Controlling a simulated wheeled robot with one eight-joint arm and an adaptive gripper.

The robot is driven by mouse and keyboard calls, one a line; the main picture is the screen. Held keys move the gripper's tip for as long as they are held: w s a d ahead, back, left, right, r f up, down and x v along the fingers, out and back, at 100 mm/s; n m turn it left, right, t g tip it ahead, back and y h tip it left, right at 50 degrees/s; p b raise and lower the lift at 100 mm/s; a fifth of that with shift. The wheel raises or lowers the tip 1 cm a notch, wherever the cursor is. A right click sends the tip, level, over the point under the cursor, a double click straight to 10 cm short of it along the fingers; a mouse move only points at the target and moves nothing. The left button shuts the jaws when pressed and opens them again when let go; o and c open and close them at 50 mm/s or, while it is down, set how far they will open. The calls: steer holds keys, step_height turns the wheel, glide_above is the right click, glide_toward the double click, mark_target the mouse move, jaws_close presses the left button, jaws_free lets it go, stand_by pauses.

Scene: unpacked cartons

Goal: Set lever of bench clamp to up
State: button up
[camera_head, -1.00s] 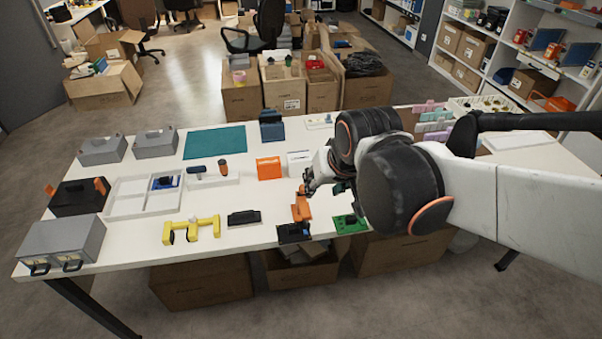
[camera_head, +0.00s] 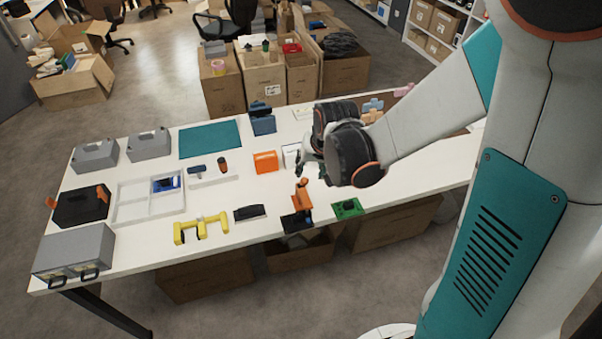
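The bench clamp has a black base (camera_head: 297,222) at the front edge of the white table and an orange lever (camera_head: 302,196). The lever rises from the base and looks roughly upright, with its tip at the top. My gripper (camera_head: 308,166) is just behind and above the lever tip, small and dark in this view. A small gap seems to show between it and the lever, but I cannot be sure they are apart. The black wrist of my arm hides part of the gripper, and its finger opening is unclear.
A green board (camera_head: 347,209) lies right of the clamp and a black block (camera_head: 249,212) left of it. A yellow clamp-like object (camera_head: 201,228) lies further left. An orange box (camera_head: 265,162) stands behind. Cartons sit under the table. Bare tabletop lies right of the green board.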

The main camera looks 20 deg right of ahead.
mark_target(305, 179)
steer(key=b+x, duration=0.3)
steer(key=x, duration=0.8)
steer(key=shift+w+f, duration=0.15)
steer(key=shift+f, duration=0.15)
jaws_close()
